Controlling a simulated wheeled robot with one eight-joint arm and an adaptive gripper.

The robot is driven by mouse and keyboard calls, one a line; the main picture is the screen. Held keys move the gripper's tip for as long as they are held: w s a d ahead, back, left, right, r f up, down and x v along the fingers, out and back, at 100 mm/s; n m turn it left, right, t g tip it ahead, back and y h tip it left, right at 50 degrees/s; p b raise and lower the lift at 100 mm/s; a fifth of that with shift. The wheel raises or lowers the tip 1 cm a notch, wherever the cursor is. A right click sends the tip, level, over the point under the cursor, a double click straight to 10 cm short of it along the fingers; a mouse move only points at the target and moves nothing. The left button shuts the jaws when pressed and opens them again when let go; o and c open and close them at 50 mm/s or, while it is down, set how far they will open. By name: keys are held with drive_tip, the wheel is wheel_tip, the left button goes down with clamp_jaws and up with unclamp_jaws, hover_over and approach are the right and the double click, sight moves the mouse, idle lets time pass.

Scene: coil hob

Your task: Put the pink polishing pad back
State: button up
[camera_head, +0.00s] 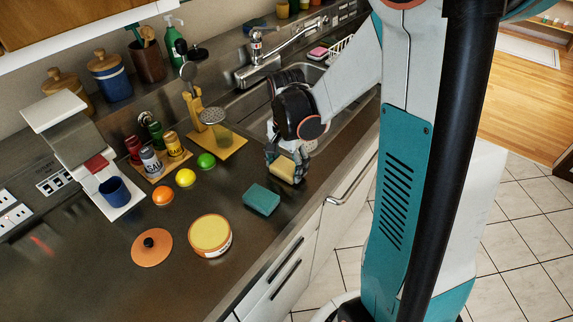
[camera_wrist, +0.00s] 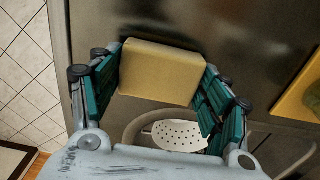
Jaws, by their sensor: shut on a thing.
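My gripper (camera_head: 285,167) is over the counter near its front edge, just left of the sink. It is shut on a yellow sponge-like block (camera_wrist: 160,73), which sits between the two fingers in the wrist view. The same block shows under the gripper in the head view. A small pink pad (camera_head: 318,52) lies at the back of the sink, beside the white rack. It is apart from my gripper.
A teal sponge (camera_head: 261,199) lies on the counter, left of my gripper. An open round tin (camera_head: 210,236) and its orange lid (camera_head: 152,247) are further left. A yellow board (camera_head: 217,142), colored balls and cans stand behind. The sink (camera_head: 250,106) has a faucet (camera_head: 285,55).

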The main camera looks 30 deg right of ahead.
sight(287, 166)
drive_tip(key=shift+f, duration=0.15)
drive_tip(key=o, duration=0.9)
drive_tip(key=shift+o, duration=0.2)
wheel_tip(287, 166, up, 12)
drive_tip(key=p, duration=0.4)
drive_tip(key=shift+r, duration=0.2)
